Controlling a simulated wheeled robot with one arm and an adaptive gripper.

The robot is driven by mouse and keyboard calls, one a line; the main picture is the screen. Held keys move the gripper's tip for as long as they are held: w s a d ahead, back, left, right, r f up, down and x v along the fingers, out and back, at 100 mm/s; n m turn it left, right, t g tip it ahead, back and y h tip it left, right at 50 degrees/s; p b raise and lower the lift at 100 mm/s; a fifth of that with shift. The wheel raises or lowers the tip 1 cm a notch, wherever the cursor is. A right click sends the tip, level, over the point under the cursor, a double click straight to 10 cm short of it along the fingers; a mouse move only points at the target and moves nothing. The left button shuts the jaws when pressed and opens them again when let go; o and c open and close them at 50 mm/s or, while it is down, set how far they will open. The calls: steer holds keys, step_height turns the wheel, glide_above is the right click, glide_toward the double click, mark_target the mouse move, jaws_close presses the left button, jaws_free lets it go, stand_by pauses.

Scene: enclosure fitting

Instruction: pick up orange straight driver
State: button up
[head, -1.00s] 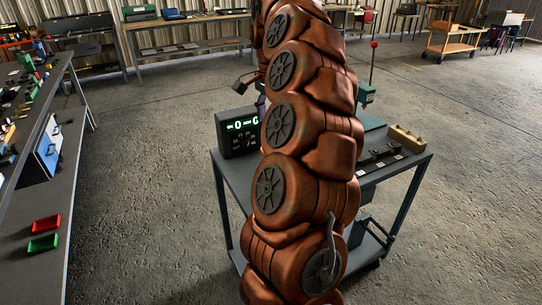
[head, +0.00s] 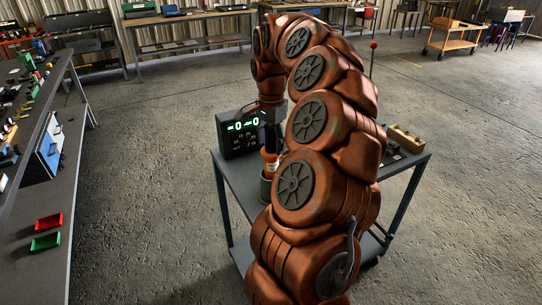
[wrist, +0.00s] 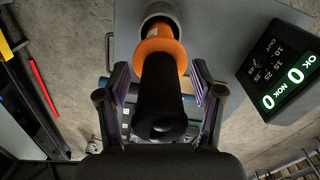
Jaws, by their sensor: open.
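The orange straight driver (wrist: 160,92) stands upright in a grey round holder (wrist: 158,12) on the cart, its black grip toward the wrist camera and an orange collar beyond it. In the head view the driver (head: 271,158) shows beside my arm, above the holder (head: 266,187). My gripper (wrist: 162,92) is open, with one finger on each side of the black grip and a visible gap to each. In the head view the fingers are mostly hidden by my arm.
The grey cart (head: 238,186) carries a counter box (head: 238,133) with green digits, close to the driver. A tan block (head: 405,139) sits at the cart's right end. A workbench (head: 50,225) with red and green bins runs along the left. Open floor lies between.

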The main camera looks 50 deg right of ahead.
jaws_close()
stand_by(0.6)
